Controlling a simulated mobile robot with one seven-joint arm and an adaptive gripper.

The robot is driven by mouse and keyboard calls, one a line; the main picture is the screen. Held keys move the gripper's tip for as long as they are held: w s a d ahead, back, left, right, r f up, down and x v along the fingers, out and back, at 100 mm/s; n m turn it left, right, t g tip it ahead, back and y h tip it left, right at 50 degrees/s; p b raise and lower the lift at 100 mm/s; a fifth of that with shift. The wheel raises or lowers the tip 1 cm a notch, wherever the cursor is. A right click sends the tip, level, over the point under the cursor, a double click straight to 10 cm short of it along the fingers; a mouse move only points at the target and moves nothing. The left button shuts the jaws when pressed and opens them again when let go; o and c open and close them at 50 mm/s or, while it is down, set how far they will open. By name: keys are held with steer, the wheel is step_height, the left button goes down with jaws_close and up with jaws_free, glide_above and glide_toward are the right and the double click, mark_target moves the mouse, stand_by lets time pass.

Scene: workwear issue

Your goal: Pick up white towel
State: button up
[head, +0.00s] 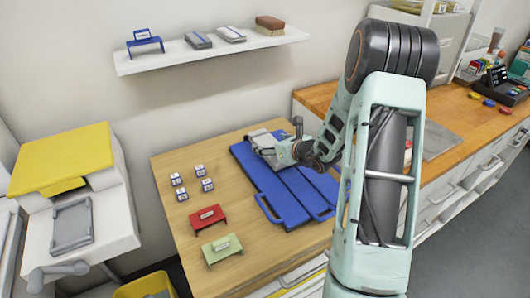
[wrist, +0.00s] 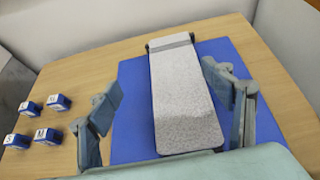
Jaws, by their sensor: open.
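The white towel (wrist: 182,95) is a long, pale, speckled folded strip lying on a blue board (wrist: 132,130). A dark bar with a pale band (wrist: 168,42) lies across its far end. In the head view the towel (head: 262,142) shows small on the far part of the blue board (head: 268,185), partly hidden by my gripper (head: 292,150). In the wrist view my gripper (wrist: 162,88) is open, with one finger on each side of the towel. Nothing is held. I cannot tell how high the fingers are above the board.
Several small blue-and-white lettered blocks (head: 207,184) stand left of the board. A red stand (head: 208,218) and a green stand (head: 222,248) are in front of them. A white shelf (head: 145,62) hangs above. A yellow-topped unit (head: 62,160) stands left.

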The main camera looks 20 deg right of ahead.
mark_target(260, 134)
steer(key=shift+w+d+r+t, duration=0.2)
steer(key=shift+w+t, duration=0.1)
steer(key=shift+w, duration=0.15)
steer(key=shift+w+d+r+t, duration=0.1)
steer(key=shift+w+d+t, duration=0.15)
steer(key=shift+w, duration=0.2)
steer(key=x, duration=0.5)
steer(key=shift+w+f, duration=0.1)
steer(key=shift+d+f+x, duration=0.1)
steer(key=shift+d+x, duration=0.05)
steer(key=shift+x, duration=0.75)
steer(key=shift+d+f+x, duration=0.1)
steer(key=shift+x, duration=0.75)
steer(key=shift+d+f+x, duration=0.1)
steer(key=shift+d+x, duration=0.05)
steer(key=shift+x, duration=0.75)
steer(key=c, duration=1.3)
steer(key=shift+o, duration=0.2)
